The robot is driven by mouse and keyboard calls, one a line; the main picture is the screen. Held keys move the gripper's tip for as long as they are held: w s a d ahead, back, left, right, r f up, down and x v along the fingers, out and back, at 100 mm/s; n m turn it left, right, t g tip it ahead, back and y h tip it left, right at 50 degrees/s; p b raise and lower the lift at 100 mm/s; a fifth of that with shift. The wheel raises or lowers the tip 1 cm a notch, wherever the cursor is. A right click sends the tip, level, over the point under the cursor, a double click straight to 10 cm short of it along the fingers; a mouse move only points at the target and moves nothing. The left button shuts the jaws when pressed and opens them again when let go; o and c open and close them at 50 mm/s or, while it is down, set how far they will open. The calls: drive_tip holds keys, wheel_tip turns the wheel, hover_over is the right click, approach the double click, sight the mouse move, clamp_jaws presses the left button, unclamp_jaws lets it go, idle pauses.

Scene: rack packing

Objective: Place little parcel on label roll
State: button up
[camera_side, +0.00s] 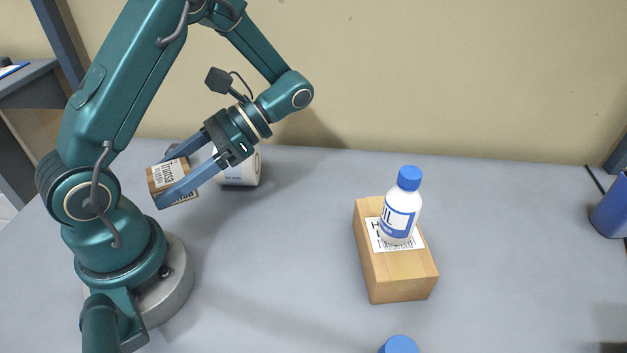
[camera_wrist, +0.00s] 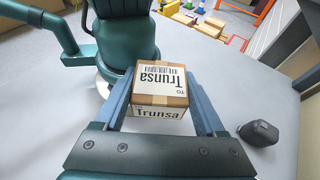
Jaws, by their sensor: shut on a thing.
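The little parcel is a small brown cardboard box (camera_side: 157,176) with a white label reading "Trunsa". My gripper (camera_side: 170,172) is shut on it, one blue-grey finger on each side. In the wrist view the parcel (camera_wrist: 160,84) sits between the fingers of my gripper (camera_wrist: 160,95), with its label facing the camera. The label roll (camera_side: 240,168) is a white cylinder standing just right of the parcel in the side view, partly hidden behind my gripper. I cannot tell the gap between parcel and roll or the parcel's exact height above the table.
A larger cardboard box (camera_side: 398,275) stands mid-table with a blue-capped white bottle (camera_side: 400,213) on it. A blue cap (camera_side: 399,345) shows at the front edge of view, and a blue container (camera_side: 611,208) at the far right. A dark object (camera_wrist: 259,133) lies right of my gripper in the wrist view.

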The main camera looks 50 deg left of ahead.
drive_tip(key=w+a+r+m+t+y, duration=0.2)
drive_tip(key=a+r+m+t+y, duration=0.25)
drive_tip(key=a+m, duration=0.2)
drive_tip(key=w+a+r+m+t+y, duration=0.2)
drive_tip(key=a+r+m+t+y, duration=0.3)
drive_tip(key=a, duration=0.3)
drive_tip(key=g, duration=0.1)
hover_over(248, 172)
drive_tip(key=a, duration=0.5)
drive_tip(key=shift+y, duration=0.25)
drive_tip(key=f, duration=0.7)
drive_tip(key=shift+w+f, duration=0.2)
drive_tip(key=shift+f, duration=2.15)
drive_tip(key=shift+f, duration=0.1)
drive_tip(key=o, duration=1.4)
